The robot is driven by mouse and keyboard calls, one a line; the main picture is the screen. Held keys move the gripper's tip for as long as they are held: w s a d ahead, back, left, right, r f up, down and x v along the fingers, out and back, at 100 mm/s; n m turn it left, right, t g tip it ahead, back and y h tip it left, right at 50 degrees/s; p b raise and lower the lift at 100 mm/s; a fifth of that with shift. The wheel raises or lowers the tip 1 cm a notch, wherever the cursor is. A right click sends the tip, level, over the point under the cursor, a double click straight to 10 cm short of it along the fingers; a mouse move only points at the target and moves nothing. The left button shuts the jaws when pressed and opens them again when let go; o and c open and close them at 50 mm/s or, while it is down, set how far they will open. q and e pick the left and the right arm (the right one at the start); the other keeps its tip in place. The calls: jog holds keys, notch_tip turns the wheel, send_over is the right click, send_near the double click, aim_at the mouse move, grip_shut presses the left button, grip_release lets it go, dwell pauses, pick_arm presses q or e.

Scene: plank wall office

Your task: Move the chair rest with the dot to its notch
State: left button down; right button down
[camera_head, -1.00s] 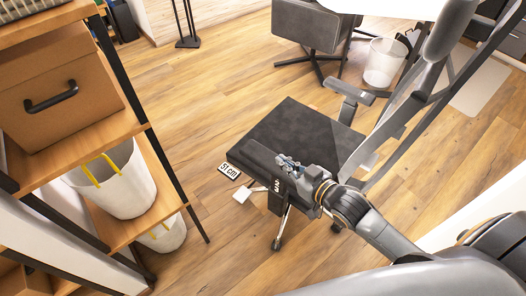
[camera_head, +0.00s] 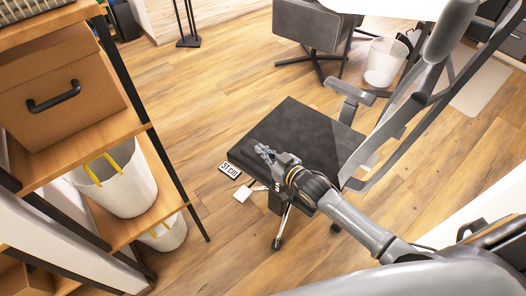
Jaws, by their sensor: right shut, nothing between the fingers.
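An office chair stands on the floor with a dark grey seat (camera_head: 305,122) and a tall grey back frame (camera_head: 418,98) leaning at the right. One armrest (camera_head: 350,91) with a flat grey pad shows at the far side of the seat. I cannot make out a dot or a notch on it. My right gripper (camera_head: 264,151) is shut and empty, over the near left part of the seat. My left gripper is not in view.
A shelf with a cardboard box (camera_head: 62,95) and a white bin (camera_head: 120,190) stands at the left. Another chair (camera_head: 312,28) and a wire bin (camera_head: 384,62) are behind. Floor between is clear.

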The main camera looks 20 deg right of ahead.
jog(key=shift+f, duration=0.25)
